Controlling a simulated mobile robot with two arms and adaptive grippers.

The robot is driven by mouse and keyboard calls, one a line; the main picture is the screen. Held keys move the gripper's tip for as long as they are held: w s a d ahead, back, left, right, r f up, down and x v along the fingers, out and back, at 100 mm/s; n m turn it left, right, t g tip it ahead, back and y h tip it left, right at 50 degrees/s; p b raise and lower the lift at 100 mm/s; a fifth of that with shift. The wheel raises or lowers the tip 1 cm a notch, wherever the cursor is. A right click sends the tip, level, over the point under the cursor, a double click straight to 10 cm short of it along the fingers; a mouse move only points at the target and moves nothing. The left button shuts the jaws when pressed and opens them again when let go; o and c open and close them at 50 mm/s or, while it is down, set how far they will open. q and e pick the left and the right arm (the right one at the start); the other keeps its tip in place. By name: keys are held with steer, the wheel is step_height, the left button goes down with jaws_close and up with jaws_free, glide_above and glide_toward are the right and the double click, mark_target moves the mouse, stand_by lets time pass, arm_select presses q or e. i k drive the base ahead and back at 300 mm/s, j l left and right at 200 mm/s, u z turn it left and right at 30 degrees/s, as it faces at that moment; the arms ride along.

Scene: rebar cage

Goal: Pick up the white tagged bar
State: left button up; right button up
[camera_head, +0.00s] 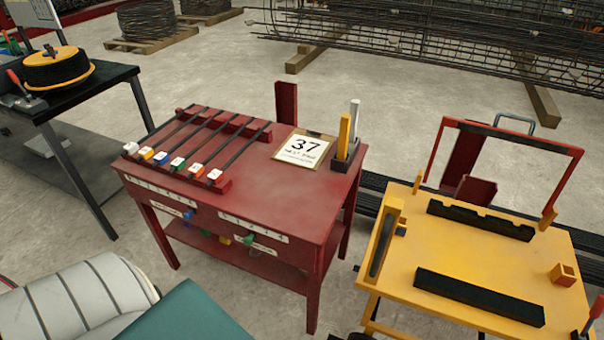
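Several dark bars lie side by side on two red rails on top of the red table (270,195). Each has a coloured tag at its near end. The white tag (131,148) is at the far left of the row, at the end of the leftmost bar. To its right come a yellow tag (146,153), a blue tag (161,158), a green tag (178,163) and others with pale tops. Neither of my grippers shows in the head view.
A yellow cart (470,255) stands right, a black bench (70,95) left. A ribbed pale object (75,300) and a teal surface (185,315) fill the bottom left.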

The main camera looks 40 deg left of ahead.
mark_target(130, 148)
steer(key=u, duration=2.2)
steer(key=z, duration=0.65)
steer(key=i+j+z, duration=0.25)
steer(key=j, duration=0.15)
steer(key=i+j+z, duration=0.1)
steer(key=j+z, duration=0.2)
steer(key=i+j+z, duration=0.1)
steer(key=j+z, duration=0.15)
steer(key=j, duration=0.25)
steer(key=j+z, duration=0.3)
steer(key=j, duration=0.15)
steer(key=i, duration=0.05)
